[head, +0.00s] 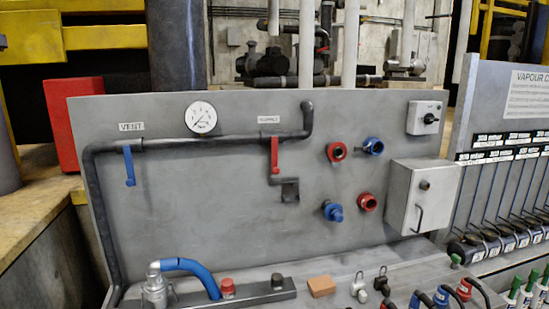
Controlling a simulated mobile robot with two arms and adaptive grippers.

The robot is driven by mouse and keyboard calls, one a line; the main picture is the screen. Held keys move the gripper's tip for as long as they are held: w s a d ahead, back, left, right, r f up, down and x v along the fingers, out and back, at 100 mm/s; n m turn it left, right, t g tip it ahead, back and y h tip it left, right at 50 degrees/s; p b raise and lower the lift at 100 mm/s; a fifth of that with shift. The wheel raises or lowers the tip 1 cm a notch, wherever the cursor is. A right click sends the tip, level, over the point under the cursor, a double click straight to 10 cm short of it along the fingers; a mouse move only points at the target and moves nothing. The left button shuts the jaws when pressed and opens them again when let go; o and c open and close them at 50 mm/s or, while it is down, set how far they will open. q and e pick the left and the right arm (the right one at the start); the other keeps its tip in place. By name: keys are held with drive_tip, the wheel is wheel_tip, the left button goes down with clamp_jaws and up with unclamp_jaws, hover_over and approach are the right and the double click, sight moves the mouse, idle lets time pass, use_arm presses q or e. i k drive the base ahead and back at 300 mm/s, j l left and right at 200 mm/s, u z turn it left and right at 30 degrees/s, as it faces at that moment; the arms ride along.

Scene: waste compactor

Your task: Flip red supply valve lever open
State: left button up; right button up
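The red supply valve lever (275,155) hangs straight down from the dark horizontal pipe (210,139) on the grey panel. A label reading SUPPLY (269,119) is above it. A short bent pipe section (288,190) sits just below the lever. A blue lever (129,166) hangs down on the left, slightly tilted, under a label reading VENT (131,127). Neither of my grippers shows in the head view.
A round gauge (201,117) is above the pipe. Red and blue couplings (337,152) and a grey box (422,196) are right of the lever. The shelf below holds a blue hose (190,267), an orange block (321,286) and several fittings. The panel's lower middle is clear.

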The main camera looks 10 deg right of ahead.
sight(276, 156)
drive_tip(key=j+z, duration=0.2)
drive_tip(key=z, duration=0.15)
drive_tip(key=j+z, duration=0.5)
drive_tip(key=z, duration=0.2)
